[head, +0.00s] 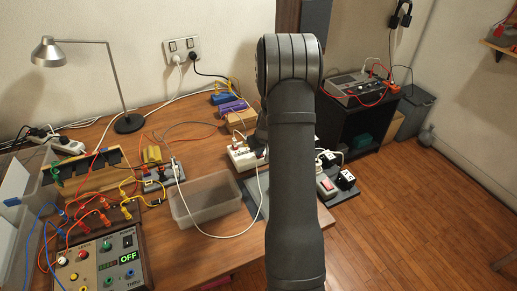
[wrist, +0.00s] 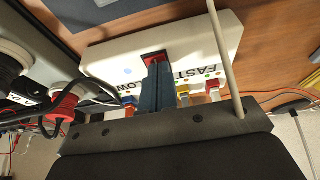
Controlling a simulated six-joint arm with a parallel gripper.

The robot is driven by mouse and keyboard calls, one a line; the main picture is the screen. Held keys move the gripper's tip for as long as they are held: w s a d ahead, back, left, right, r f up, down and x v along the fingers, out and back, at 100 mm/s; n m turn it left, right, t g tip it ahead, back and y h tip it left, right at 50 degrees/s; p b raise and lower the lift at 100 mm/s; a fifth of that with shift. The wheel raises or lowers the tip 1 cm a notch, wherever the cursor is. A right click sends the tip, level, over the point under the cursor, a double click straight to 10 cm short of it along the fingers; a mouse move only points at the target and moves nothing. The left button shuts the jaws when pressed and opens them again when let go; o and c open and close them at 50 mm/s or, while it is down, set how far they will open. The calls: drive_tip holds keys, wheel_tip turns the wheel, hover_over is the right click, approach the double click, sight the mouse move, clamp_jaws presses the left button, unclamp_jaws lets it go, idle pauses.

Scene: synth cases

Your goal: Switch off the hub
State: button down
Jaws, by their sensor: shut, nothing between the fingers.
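The hub, a white box (wrist: 105,62) lettered "FAST" and apparently "SLOW", fills the upper part of the wrist view. The fingers are together and empty, and cover part of the switch. I cannot tell whether they touch it or which way it is set. In the head view a white box (head: 241,153), which seems to be the hub, stands left of my arm; my gripper is hidden there.
A pale cable (wrist: 223,55) crosses the hub's right part in the wrist view. A clear bin (head: 208,205) stands left of my arm. Wired panels and a lamp (head: 128,122) fill the left side.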

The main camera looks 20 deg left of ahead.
drive_tip(key=shift+s+d+f, duration=0.15)
drive_tip(key=shift+s, duration=0.05)
drive_tip(key=w+v, duration=0.1)
drive_tip(key=v, duration=1.3)
drive_tip(key=shift+a+r, duration=0.2)
drive_tip(key=shift+a, duration=0.2)
drive_tip(key=shift+w+a+r, duration=0.25)
drive_tip(key=shift+w+a, duration=0.2)
drive_tip(key=shift+w, duration=0.15)
drive_tip(key=shift+f, duration=0.15)
drive_tip(key=x, duration=1.3)
drive_tip(key=shift+s+d+f, duration=0.25)
drive_tip(key=shift+f, duration=0.2)
